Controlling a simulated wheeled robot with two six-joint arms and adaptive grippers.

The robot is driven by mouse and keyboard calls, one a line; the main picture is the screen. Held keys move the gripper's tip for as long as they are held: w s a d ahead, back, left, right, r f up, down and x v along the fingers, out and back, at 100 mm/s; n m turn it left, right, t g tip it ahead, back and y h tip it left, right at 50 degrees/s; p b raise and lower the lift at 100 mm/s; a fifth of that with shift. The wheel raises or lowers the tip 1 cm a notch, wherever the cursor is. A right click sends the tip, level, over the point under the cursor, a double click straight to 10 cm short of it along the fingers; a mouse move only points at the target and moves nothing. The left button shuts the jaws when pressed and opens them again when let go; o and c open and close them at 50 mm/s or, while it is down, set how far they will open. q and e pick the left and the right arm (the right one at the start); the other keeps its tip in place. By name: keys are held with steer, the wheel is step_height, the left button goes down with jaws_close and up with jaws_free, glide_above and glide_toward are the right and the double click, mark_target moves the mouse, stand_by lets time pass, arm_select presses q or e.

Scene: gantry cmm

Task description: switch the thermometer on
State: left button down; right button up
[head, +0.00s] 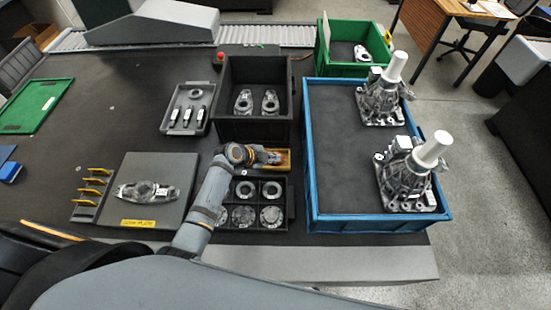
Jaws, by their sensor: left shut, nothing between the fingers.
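My left gripper (272,157) reaches in from the lower left over a small orange-brown tray (284,168). Its fingers are shut and empty, pointing right, at or just above the tray. I cannot make out a thermometer for certain; the gripper and forearm cover much of the tray and what may lie in it. Whether the fingers touch anything there cannot be told. My right gripper is not in view.
A dark bin (255,126) with metal parts stands behind the tray, and a compartment box (289,208) with round parts in front. A blue crate (312,190) with two castings is on the right. A grey plate (150,170) holds a metal part at left.

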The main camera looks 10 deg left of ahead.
arm_select(q)
step_height(320, 180, up, 6)
steer(key=p, duration=0.5)
stand_by(0.5)
